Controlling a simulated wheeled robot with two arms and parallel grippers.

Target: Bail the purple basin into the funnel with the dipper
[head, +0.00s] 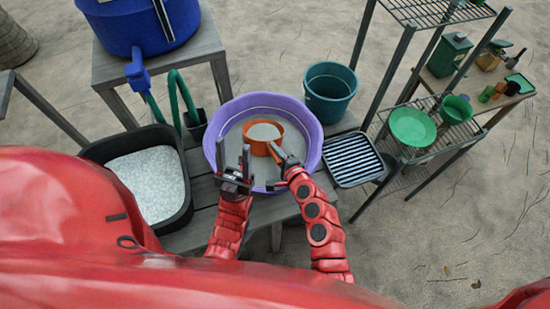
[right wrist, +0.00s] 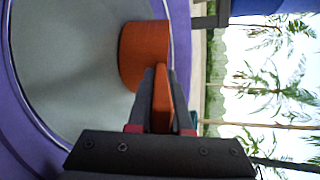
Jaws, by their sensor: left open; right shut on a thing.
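The purple basin (head: 313,128) sits on the wooden bench in front of me and holds greyish contents. The orange dipper (head: 258,149) is over or in the basin, and its cup shows a grey surface inside. My right gripper (head: 283,163) is shut on the dipper's handle, also seen in the right wrist view (right wrist: 163,100) with the dipper's cup (right wrist: 145,57) ahead of it. Whether the cup touches the contents, I cannot tell. My left gripper (head: 233,165) is open and empty over the basin's near left side. I cannot identify the funnel with certainty.
A black tub of white granules (head: 187,205) is left of the basin. A teal bucket (head: 330,92) and striped tray (head: 352,160) are to its right. A blue tank (head: 140,28) stands behind left. A wire rack at right holds a green bowl-like piece (head: 412,127).

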